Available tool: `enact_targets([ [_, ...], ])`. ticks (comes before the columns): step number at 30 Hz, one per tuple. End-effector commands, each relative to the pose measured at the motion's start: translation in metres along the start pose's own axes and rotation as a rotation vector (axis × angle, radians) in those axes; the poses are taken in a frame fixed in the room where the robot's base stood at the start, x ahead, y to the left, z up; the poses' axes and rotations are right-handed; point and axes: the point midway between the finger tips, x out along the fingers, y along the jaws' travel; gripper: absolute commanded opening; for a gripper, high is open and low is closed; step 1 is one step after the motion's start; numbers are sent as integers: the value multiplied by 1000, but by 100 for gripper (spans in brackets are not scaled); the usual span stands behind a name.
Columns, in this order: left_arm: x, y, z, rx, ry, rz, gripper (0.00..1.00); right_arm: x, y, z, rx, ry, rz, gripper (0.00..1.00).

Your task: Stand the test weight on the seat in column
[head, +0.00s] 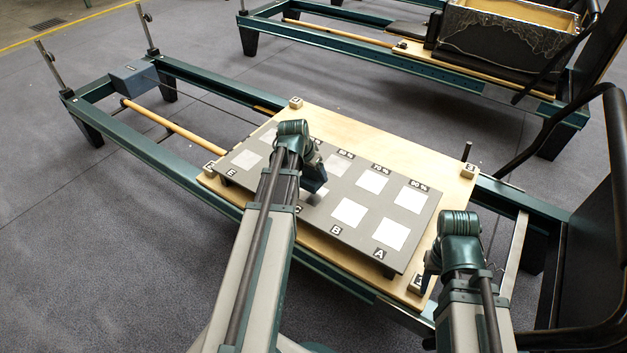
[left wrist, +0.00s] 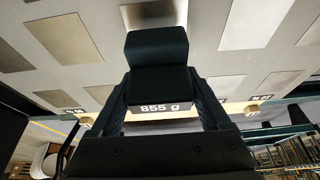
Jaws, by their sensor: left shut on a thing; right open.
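The test weight (left wrist: 158,85), a dark block with a white "855 g" label, sits between the fingers of my left gripper (left wrist: 160,112). My left gripper (head: 314,190) is shut on it above the grey board (head: 335,200), around the middle columns near the "C" label. The arm hides part of the board, and I cannot tell whether the weight touches it. The board has pale square seats, with letters A, B, C and E readable along its near edge and percent labels along the far side. My right gripper (head: 430,280) is open by the board's near right corner.
The board lies on a wooden platform (head: 445,165) across a green reformer frame (head: 185,155). Small labelled blocks (head: 415,285) mark the platform's corners. A black curved bar (head: 540,135) rises at the right. Another reformer with a box (head: 500,40) stands behind. Grey floor is free at left.

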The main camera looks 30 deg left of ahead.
Motion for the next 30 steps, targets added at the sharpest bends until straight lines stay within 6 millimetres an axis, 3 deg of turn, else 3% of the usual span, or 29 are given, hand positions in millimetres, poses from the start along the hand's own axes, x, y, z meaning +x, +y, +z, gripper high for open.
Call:
enact_targets([
  [12,33,0,13,-1,2,0,0,35,-5,-2,-6,2,-4,50],
  [26,36,0,14,-1,2,0,0,38,-5,-3,-8,2,-5,50],
  [27,35,0,14,-1,0,0,84,38,-5,-3,-8,2,-5,50],
  [30,35,0,14,-1,0,0,100,37,-5,-3,-8,2,-5,50],
])
